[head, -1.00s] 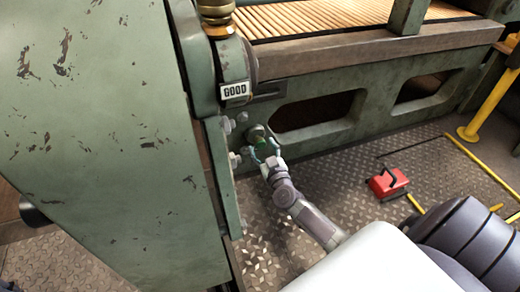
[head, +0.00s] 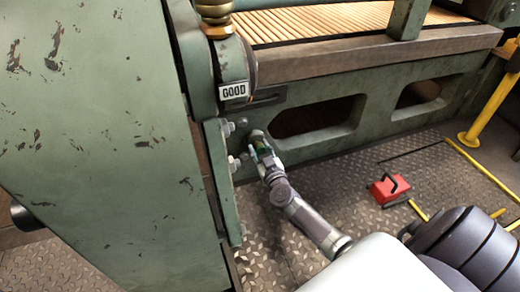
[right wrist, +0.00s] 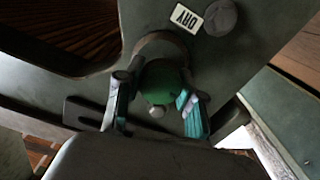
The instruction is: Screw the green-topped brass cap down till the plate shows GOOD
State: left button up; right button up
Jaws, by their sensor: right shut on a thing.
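The green-topped cap (right wrist: 162,80) sits on a round collar on the green machine wall, low in the head view, where little of it shows. My right gripper (head: 262,147) is shut on it, with one finger on each side in the right wrist view. A white plate reading DRY (right wrist: 187,18) is close to this cap. Another white plate reading GOOD (head: 235,91) is higher up in the head view, below a brass knob (head: 216,12) whose top is cut off. Any brass on the gripped cap is hard to make out. My left gripper is not in view.
Bolts (head: 229,129) stick out just left of my right gripper. A large green panel (head: 95,130) fills the left. A red box with a black handle (head: 389,189) stands on the tread-plate floor (head: 345,190) at right, near a yellow post (head: 485,110).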

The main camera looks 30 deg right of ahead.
jog(key=shift+m, duration=0.4)
jog(key=shift+m+p, duration=0.45)
jog(key=shift+m, duration=0.55)
jog(key=m, duration=0.7)
jog(key=shift+p, duration=0.3)
jog(key=m, duration=0.3)
jog(key=shift+f+m, duration=0.1)
jog(key=shift+m, duration=0.3)
jog(key=m+b, duration=0.1)
jog(key=m, duration=0.4)
jog(key=shift+d, duration=0.1)
jog(key=m+b, duration=0.1)
jog(key=m, duration=0.4)
